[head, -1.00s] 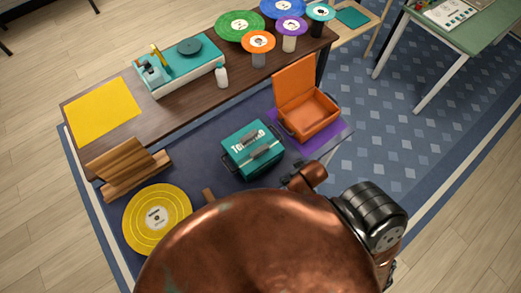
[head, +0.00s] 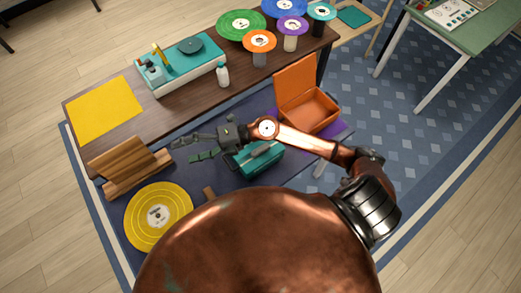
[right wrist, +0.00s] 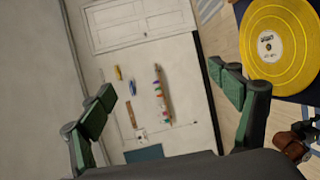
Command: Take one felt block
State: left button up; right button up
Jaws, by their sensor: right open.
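I cannot make out a felt block in either view. My right gripper (head: 186,148) is open and empty, its green-padded fingers pointing left, above the purple-blue work surface. In the right wrist view its two fingers (right wrist: 160,84) stand wide apart with nothing between them. The gripper's arm passes over the teal toolbox (head: 262,160) and hides part of it. The open orange box (head: 310,113) stands to the right behind the arm; no contents can be made out. My left gripper does not show.
A yellow record (head: 140,228) and a wooden rack (head: 130,170) lie left of my body. The brown table (head: 160,110) behind carries a teal record player (head: 195,72), a white bottle (head: 223,77), a yellow sheet (head: 105,108) and several coloured discs on stands.

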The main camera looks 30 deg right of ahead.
notch_tip(320, 180, down, 7)
jog(key=s+d+n+g+h, duration=0.2)
jog(key=n+g+h, duration=0.1)
jog(key=g+h, duration=0.2)
jog(key=h, duration=1)
send_over(261, 149)
jog(key=a, duration=0.1)
notch_tip(261, 149, down, 12)
jog(key=shift+s+a+r, duration=0.1)
jog(key=shift+s+r, duration=0.05)
jog(key=shift+r, duration=0.1)
jog(key=shift+d+f, duration=0.25)
jog(key=shift+f, duration=0.05)
jog(key=shift+d+f+p, duration=0.15)
jog(key=shift+f+p, duration=0.1)
jog(key=shift+f, duration=1.55)
jog(key=shift+d+f+p, duration=0.1)
jog(key=shift+f+p, duration=0.15)
jog(key=shift+f, duration=1.5)
jog(key=shift+c, duration=0.7)
jog(key=c, duration=0.8)
